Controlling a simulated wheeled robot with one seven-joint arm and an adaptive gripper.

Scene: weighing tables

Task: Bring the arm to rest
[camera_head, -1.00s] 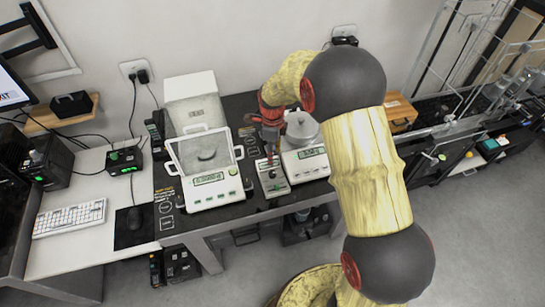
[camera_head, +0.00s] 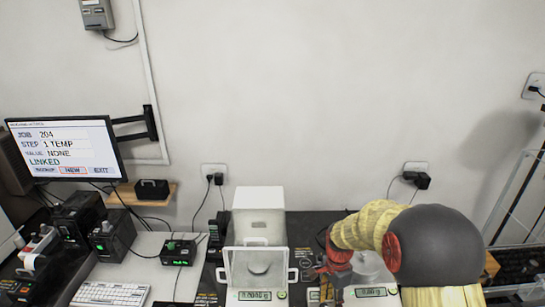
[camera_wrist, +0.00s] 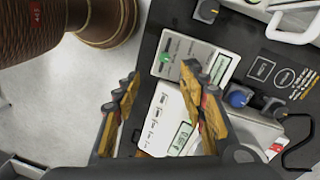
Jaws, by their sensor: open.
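My arm reaches down over the dark weighing table (camera_head: 300,225) at the right of the head view. My gripper (camera_head: 334,284) is beside the left side of the right balance (camera_head: 372,292), partly hidden by my arm. A white instrument with keys and a display (camera_wrist: 165,122) lies below and between the fingers. A small panel with a green button (camera_wrist: 174,60) is beyond the fingertips.
The left balance (camera_head: 258,294) has an open-looking clear shield, with a white box (camera_head: 258,210) behind it. A monitor (camera_head: 65,148) on a wall arm, a keyboard (camera_head: 110,294) and black boxes (camera_head: 112,234) are at left.

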